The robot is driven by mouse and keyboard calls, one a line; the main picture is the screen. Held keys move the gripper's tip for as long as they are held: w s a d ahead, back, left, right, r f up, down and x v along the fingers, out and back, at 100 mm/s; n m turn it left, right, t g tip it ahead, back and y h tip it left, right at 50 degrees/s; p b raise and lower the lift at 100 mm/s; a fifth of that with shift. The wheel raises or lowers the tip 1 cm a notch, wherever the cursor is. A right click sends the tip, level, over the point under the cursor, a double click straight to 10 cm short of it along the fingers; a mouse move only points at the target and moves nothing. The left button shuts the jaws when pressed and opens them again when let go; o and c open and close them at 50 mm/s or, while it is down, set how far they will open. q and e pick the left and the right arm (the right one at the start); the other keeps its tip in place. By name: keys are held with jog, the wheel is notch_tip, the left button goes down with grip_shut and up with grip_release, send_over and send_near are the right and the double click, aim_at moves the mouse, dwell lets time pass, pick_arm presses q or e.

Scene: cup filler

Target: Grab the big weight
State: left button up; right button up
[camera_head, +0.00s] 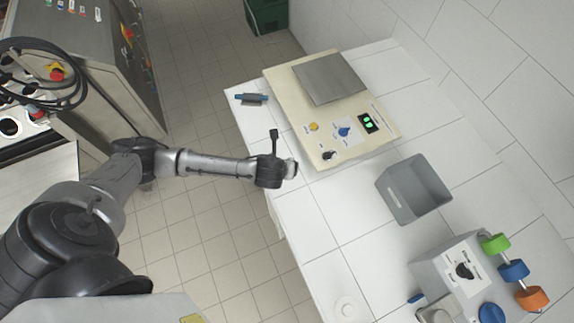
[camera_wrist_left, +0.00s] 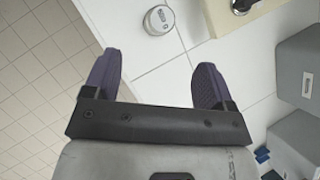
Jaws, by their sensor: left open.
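A round silver weight (camera_wrist_left: 158,19) with a label on top stands on the white table at the top of the left wrist view. In the head view the weight (camera_head: 292,168) is partly hidden behind my left gripper (camera_head: 279,172), near the table's left edge and the front corner of the scale. In the left wrist view my left gripper (camera_wrist_left: 155,82) is open, with dark purple fingers apart and nothing between them. The weight is ahead of the gap, apart from the fingertips. My right gripper is not in view.
A cream scale (camera_head: 290,110) with a metal plate is beside the weight. A grey bin (camera_head: 414,190) and a grey box (camera_head: 440,265) with coloured rollers stand farther right. A blue-black object (camera_head: 251,98) lies at the far left edge. Table between (camera_head: 335,215) is clear.

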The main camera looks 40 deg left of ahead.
pick_arm(q)
jog(key=shift+w+a+f+m+b, duration=0.1)
jog(key=shift+w+a+f+m, duration=0.3)
jog(key=shift+w+f, duration=1.15)
jog(key=shift+w+a+f+m+b, duration=0.15)
jog(key=shift+w+a+f+m, duration=0.4)
jog(key=shift+f, duration=1.75)
jog(key=shift+w+a+f+m+b, duration=0.15)
jog(key=shift+w+a+f, duration=0.15)
jog(key=shift+w+f, duration=1.35)
jog(key=shift+s+f, duration=0.3)
jog(key=shift+s, duration=0.05)
jog(key=shift+c, duration=0.4)
jog(key=c, duration=1.2)
